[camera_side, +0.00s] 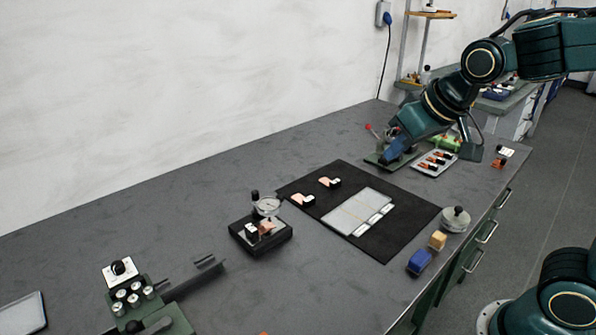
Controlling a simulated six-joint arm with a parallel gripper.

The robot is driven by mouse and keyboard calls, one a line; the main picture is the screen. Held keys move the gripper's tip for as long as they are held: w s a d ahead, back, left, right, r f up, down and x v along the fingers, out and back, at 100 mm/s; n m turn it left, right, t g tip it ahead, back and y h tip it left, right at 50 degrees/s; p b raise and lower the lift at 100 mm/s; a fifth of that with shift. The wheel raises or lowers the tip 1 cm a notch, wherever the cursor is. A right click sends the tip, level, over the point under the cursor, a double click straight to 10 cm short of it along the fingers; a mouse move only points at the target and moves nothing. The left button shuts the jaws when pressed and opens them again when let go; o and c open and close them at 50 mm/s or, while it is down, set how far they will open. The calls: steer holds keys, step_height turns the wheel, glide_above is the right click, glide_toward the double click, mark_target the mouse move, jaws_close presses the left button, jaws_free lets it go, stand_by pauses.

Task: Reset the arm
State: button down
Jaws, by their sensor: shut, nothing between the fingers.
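My gripper (394,152) hangs from my dark green arm at the upper right. Its blue end is shut and points down over a small green device (373,160) near the back of the bench. I cannot tell whether it touches the device. A red-knobbed lever (369,127) sticks up at the device's left. Two small copper-coloured foil pieces (299,200) with black and white parts lie on a black mat (391,240). A pale plate (349,214) lies on the same mat.
A tray (424,171) with several orange and black items stands right of the gripper. A dial gauge (267,207) stands on a black base. A round weight (455,219), a tan block (437,240) and a blue block (419,262) sit near the front edge. The bench's left back is clear.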

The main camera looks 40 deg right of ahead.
steer(key=s+f+n+g, duration=0.1)
steer(key=s, duration=1.2)
steer(key=shift+s+n+y, duration=0.2)
steer(key=shift+n+y, duration=0.1)
